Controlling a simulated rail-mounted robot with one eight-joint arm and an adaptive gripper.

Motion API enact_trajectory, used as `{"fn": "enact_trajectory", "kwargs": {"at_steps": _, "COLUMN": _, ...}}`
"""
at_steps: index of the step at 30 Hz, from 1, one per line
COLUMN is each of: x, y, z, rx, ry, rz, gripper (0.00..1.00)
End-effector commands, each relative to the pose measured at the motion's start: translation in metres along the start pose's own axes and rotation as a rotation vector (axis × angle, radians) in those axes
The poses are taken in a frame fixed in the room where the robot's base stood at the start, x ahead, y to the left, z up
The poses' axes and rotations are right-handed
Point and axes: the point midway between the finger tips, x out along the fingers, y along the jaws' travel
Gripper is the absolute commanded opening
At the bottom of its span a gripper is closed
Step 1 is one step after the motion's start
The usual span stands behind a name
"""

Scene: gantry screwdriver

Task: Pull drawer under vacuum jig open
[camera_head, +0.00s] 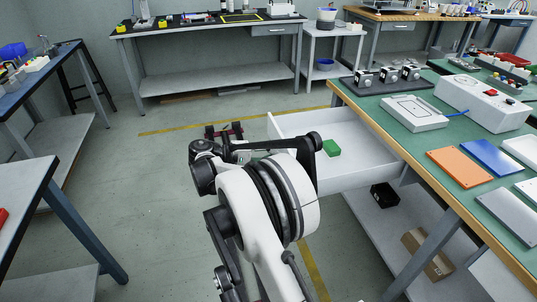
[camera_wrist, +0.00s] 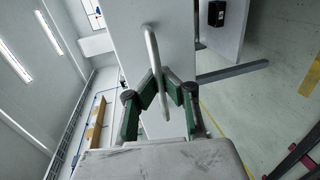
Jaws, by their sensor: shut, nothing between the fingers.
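The white drawer (camera_head: 355,142) under the green-topped bench is pulled out, with its inside visible in the head view. The vacuum jig, seemingly the pale plate with a blue hose (camera_head: 413,112), sits on the bench above. In the wrist view, the drawer's white front (camera_wrist: 170,40) carries a pale bar handle (camera_wrist: 153,60). My gripper (camera_wrist: 164,82) is at the handle with its green fingers shut. The bar crosses at the fingertips; I cannot tell whether they hook it. My arm hides most of the gripper in the head view.
The green bench (camera_head: 380,118) holds an orange plate (camera_head: 459,167), a blue plate (camera_head: 492,157) and a white control box (camera_head: 483,105). A lower shelf (camera_head: 385,235) bears a black box (camera_head: 384,195) and a cardboard box (camera_head: 428,253). Floor left of the drawer is largely clear.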

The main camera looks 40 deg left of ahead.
Motion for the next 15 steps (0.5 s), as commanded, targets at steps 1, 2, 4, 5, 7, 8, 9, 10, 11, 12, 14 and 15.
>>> {"fn": "enact_trajectory", "kwargs": {"at_steps": 1, "x": 0.0007, "y": 0.0009, "z": -0.0004, "rx": 0.001, "ry": -0.001, "rz": 0.001, "gripper": 0.0}}
{"fn": "enact_trajectory", "kwargs": {"at_steps": 2, "x": 0.001, "y": 0.0009, "z": -0.0003, "rx": 0.001, "ry": -0.002, "rz": 0.001, "gripper": 0.0}}
{"fn": "enact_trajectory", "kwargs": {"at_steps": 4, "x": 0.0012, "y": 0.001, "z": -0.0002, "rx": 0.001, "ry": -0.003, "rz": 0.001, "gripper": 0.0}}
{"fn": "enact_trajectory", "kwargs": {"at_steps": 5, "x": 0.0012, "y": 0.001, "z": -0.0002, "rx": 0.001, "ry": -0.004, "rz": 0.001, "gripper": 0.0}}
{"fn": "enact_trajectory", "kwargs": {"at_steps": 7, "x": 0.0012, "y": 0.001, "z": -0.0003, "rx": 0.001, "ry": -0.003, "rz": 0.001, "gripper": 0.0}}
{"fn": "enact_trajectory", "kwargs": {"at_steps": 8, "x": 0.0011, "y": 0.001, "z": -0.0003, "rx": 0.001, "ry": -0.003, "rz": 0.001, "gripper": 0.0}}
{"fn": "enact_trajectory", "kwargs": {"at_steps": 9, "x": 0.001, "y": 0.001, "z": -0.0003, "rx": 0.001, "ry": -0.003, "rz": 0.001, "gripper": 0.0}}
{"fn": "enact_trajectory", "kwargs": {"at_steps": 10, "x": 0.001, "y": 0.001, "z": -0.0004, "rx": 0.001, "ry": -0.003, "rz": 0.001, "gripper": 0.0}}
{"fn": "enact_trajectory", "kwargs": {"at_steps": 11, "x": 0.001, "y": 0.001, "z": -0.0004, "rx": 0.001, "ry": -0.003, "rz": 0.001, "gripper": 0.0}}
{"fn": "enact_trajectory", "kwargs": {"at_steps": 12, "x": 0.001, "y": 0.0011, "z": -0.0004, "rx": 0.001, "ry": -0.003, "rz": 0.001, "gripper": 0.0}}
{"fn": "enact_trajectory", "kwargs": {"at_steps": 14, "x": 0.001, "y": 0.0011, "z": -0.0004, "rx": 0.001, "ry": -0.003, "rz": 0.001, "gripper": 0.04}}
{"fn": "enact_trajectory", "kwargs": {"at_steps": 15, "x": 0.001, "y": 0.001, "z": -0.0003, "rx": 0.001, "ry": -0.003, "rz": 0.001, "gripper": 0.09}}
